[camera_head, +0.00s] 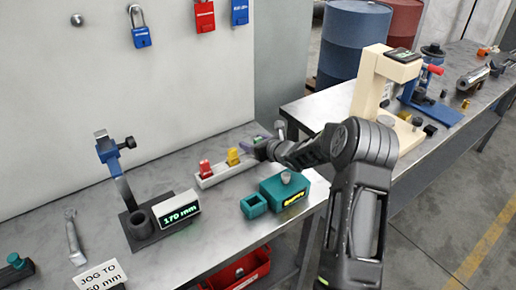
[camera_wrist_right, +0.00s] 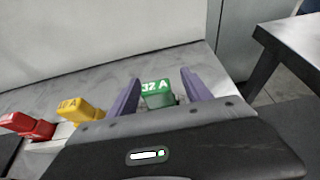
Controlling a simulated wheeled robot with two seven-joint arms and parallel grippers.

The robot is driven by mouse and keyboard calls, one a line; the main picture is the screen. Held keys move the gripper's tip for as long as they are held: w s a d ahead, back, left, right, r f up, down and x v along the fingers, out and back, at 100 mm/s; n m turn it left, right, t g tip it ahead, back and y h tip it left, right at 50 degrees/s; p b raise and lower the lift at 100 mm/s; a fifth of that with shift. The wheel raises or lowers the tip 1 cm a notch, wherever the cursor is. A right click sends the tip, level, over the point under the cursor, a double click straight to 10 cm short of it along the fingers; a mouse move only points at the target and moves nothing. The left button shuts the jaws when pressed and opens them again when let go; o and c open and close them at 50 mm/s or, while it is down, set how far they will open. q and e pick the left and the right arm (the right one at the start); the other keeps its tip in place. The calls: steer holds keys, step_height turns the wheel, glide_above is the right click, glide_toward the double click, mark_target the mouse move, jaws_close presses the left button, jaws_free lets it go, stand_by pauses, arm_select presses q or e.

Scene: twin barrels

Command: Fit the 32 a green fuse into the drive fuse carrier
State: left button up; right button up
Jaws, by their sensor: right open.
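The green 32 A fuse (camera_wrist_right: 157,94) stands between the two purple fingers of my right gripper (camera_wrist_right: 158,88) in the wrist view, with a gap visible on its right side. The gripper is open. In the head view my right gripper (camera_head: 262,143) is at the right end of the white fuse rack (camera_head: 222,174), and its fingers and wrist hide the green fuse. A red fuse (camera_head: 205,168) and a yellow fuse (camera_head: 233,156) stand in the rack. I cannot tell for sure which thing is the drive fuse carrier. My left gripper is out of view.
A teal box with a yellow label (camera_head: 285,189) and a small open teal block (camera_head: 254,206) stand in front of the rack. A stand with a 170 mm display (camera_head: 178,211) is to the left. A red bin (camera_head: 240,270) is below the bench edge.

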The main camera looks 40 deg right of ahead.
stand_by(0.5)
jaws_close()
stand_by(0.4)
